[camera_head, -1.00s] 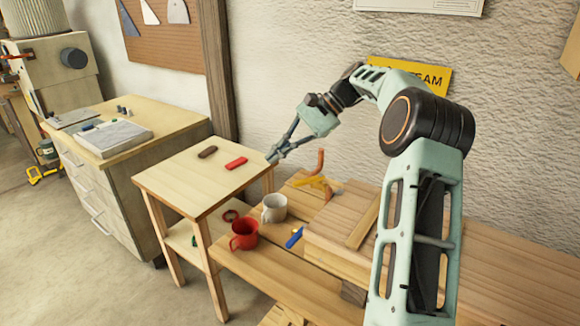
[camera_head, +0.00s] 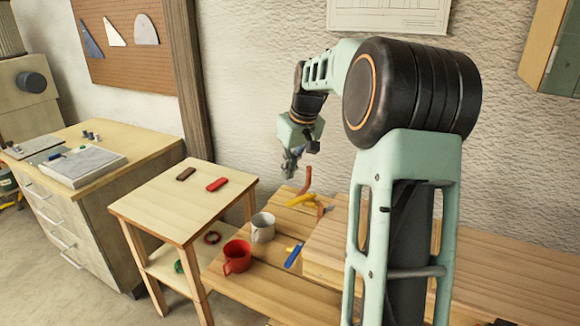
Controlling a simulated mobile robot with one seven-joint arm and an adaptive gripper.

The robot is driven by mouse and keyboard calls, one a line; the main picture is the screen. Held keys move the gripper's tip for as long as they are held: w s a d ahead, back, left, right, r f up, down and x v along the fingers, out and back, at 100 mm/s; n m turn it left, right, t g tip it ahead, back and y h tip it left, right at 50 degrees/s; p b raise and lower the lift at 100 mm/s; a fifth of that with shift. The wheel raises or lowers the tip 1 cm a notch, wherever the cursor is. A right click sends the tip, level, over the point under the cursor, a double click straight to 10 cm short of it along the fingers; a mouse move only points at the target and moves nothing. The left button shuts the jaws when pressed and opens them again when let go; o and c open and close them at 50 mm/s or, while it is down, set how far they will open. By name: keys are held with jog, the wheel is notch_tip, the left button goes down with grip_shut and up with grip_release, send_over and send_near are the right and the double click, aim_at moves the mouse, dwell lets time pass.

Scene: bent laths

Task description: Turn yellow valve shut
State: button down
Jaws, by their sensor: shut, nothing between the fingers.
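The yellow valve handle (camera_head: 300,201) sits low on the wooden bench, beside an upright copper-coloured pipe (camera_head: 308,179). How far the valve is turned I cannot tell at this size. My gripper (camera_head: 290,174) is shut and empty, pointing down. In the picture it is just above and left of the valve and pipe, apart from the handle. My arm comes in from the right, with its large dark joint in front of the wall.
A red mug (camera_head: 237,258) and a white mug (camera_head: 263,228) stand on the bench, near a blue-handled tool (camera_head: 294,256). Stacked boards (camera_head: 325,245) lie to the right. A small side table (camera_head: 150,206) holds a dark block (camera_head: 186,174) and a red block (camera_head: 217,184).

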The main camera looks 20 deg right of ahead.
aim_at(297, 201)
jog(key=shift+s+f+p, duration=0.2)
jog(key=shift+s+f, duration=0.15)
jog(key=shift+f, duration=0.55)
jog(key=shift+s+f+p, duration=0.15)
jog(key=shift+s+f, duration=0.15)
jog(key=shift+f, duration=0.65)
jog(key=shift+s+f+p, duration=0.2)
jog(key=shift+s+f, duration=0.15)
jog(key=shift+f, duration=0.55)
jog(key=shift+s+d+n, duration=0.1)
jog(key=shift+s+n, duration=0.1)
jog(key=shift+n, duration=0.2)
jog(key=shift+s+n+y, duration=0.5)
jog(key=shift+s+n, duration=0.1)
jog(key=shift+n, duration=0.5)
jog(key=shift+s+d, duration=0.15)
jog(key=shift+s, duration=0.45)
jog(key=shift+s+b, duration=0.1)
jog(key=shift+b, duration=0.2)
jog(key=shift+d, duration=0.1)
